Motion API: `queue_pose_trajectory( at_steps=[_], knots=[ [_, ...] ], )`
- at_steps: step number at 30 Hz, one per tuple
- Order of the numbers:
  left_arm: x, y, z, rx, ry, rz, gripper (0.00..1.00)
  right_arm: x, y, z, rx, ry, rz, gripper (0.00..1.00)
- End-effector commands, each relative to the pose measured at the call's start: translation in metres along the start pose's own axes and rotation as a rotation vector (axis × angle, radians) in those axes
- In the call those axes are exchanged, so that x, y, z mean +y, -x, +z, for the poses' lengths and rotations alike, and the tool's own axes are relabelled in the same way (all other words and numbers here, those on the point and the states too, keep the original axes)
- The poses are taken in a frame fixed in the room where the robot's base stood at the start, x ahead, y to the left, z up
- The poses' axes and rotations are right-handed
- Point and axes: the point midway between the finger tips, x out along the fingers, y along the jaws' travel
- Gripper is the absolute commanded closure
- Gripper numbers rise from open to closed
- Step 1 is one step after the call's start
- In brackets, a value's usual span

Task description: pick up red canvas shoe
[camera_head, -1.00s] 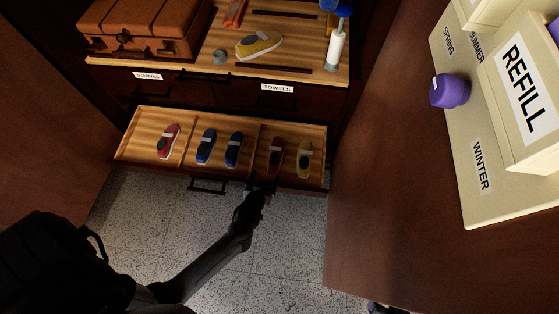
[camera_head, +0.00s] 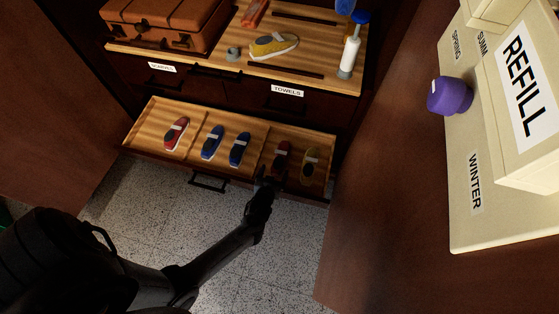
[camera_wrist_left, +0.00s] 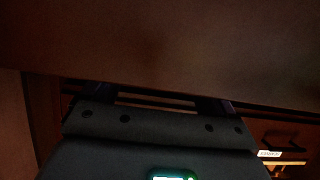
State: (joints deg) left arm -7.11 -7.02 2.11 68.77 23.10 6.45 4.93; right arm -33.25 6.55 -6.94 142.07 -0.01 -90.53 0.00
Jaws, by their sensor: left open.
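In the head view, a bright red shoe (camera_head: 177,133) with a white strap lies in the left compartment of the open drawer (camera_head: 148,120). A darker red shoe (camera_head: 282,158) lies in the right compartment, beside a yellow-brown shoe (camera_head: 310,165). My left gripper (camera_head: 268,178) is at the drawer's front edge, just in front of the darker red shoe. It is open, and no shoe shows between its fingers. In the left wrist view, its fingers (camera_wrist_left: 158,98) sit below a close, dark brown surface, and no shoe shows. My right gripper is not in view.
Two blue shoes (camera_head: 212,142) (camera_head: 239,150) lie in the middle compartment. A brown panel (camera_head: 400,190) bounds the right side. Speckled floor (camera_head: 140,215) lies clear in front.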

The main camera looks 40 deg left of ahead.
Motion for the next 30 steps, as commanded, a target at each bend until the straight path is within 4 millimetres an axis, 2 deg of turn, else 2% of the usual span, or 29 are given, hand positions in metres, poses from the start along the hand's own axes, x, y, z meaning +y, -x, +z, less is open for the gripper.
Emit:
queue_pose_trajectory(
  at_steps=[12,21,30],
  knots=[
    [0.001,-0.045,0.002,0.002,0.000,0.000,0.13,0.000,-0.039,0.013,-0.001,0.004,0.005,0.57],
    [0.001,-0.048,-0.001,-0.001,0.000,0.000,0.13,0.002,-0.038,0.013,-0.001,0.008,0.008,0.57],
    [0.001,-0.048,-0.001,0.000,0.000,0.000,0.59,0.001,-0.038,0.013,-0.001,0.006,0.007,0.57]
  ],
)
